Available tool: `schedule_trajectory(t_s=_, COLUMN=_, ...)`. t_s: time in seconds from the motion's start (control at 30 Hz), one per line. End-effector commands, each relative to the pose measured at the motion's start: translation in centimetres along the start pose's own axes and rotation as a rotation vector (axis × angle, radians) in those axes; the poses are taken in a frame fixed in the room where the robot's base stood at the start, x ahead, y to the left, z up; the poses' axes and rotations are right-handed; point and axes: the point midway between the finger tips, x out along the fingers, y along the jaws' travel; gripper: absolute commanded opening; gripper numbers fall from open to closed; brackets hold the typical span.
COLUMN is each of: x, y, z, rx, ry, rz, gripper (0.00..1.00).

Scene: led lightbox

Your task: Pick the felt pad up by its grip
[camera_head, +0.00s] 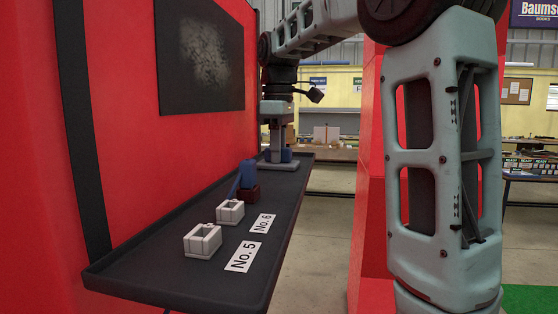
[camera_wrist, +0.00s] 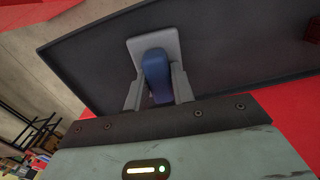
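The felt pad shows in the wrist view as a grey plate (camera_wrist: 165,40) with a blue grip (camera_wrist: 156,72) rising from it. Whether the fingers press on the grip cannot be told. In the head view my gripper (camera_head: 276,155) covers much of the pad, and the pad appears to be at shelf level.
The dark shelf (camera_head: 200,275) runs along a red wall. Nearer on it are a blue piece (camera_head: 246,174) with a dark red block (camera_head: 250,194), two white holders (camera_head: 231,210) (camera_head: 203,240), and labels No. 6 (camera_head: 262,224) and No. 5 (camera_head: 242,256). A dark panel (camera_head: 199,55) hangs above.

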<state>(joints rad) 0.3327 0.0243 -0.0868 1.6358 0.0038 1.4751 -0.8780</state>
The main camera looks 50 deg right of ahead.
Motion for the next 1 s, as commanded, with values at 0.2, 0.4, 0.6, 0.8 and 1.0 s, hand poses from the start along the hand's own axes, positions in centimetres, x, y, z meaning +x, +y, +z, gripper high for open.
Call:
schedule_trajectory(t_s=0.2, x=1.0, y=0.1, z=0.1, rx=0.001, ry=-0.014, rz=-0.011, gripper=0.00)
schedule_trajectory(t_s=0.4, x=0.2, y=0.1, z=0.1, rx=0.001, ry=-0.014, rz=-0.010, gripper=0.00)
schedule_trajectory(t_s=0.6, x=-1.4, y=0.1, z=0.1, rx=0.001, ry=-0.011, rz=-0.008, gripper=0.00)
schedule_trajectory(t_s=0.8, x=-3.0, y=0.1, z=0.1, rx=0.001, ry=-0.008, rz=-0.006, gripper=0.00)
schedule_trajectory(t_s=1.0, x=-3.7, y=0.1, z=0.1, rx=0.001, ry=-0.006, rz=-0.005, gripper=0.00)
